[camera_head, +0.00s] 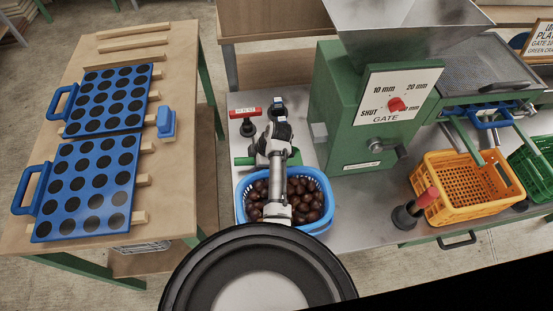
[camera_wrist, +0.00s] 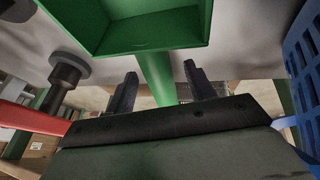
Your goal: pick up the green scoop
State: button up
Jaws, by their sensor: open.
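The green scoop lies on the metal bench between the blue basket and the red-handled tool. In the head view its handle (camera_head: 243,161) shows left of my gripper (camera_head: 272,148) and its pan (camera_head: 295,158) shows to the right, with the middle hidden under my arm. In the wrist view the scoop's open pan (camera_wrist: 140,28) is at the top, and its handle (camera_wrist: 157,78) runs down between my two fingers (camera_wrist: 160,88). The fingers are apart, one on each side of the handle, with a visible gap on both sides.
A blue basket (camera_head: 240,190) of chestnuts stands close by; its wall shows in the wrist view (camera_wrist: 306,65). A red-handled tool (camera_head: 245,113) is on the other side. The green machine (camera_head: 335,110) stands right, with an orange crate (camera_head: 463,212) beyond. Blue trays lie on the left table.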

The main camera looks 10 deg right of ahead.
jog(key=shift+w+a+f, duration=0.15)
jog(key=shift+a+f, duration=0.05)
jog(key=shift+f, duration=0.35)
grip_shut()
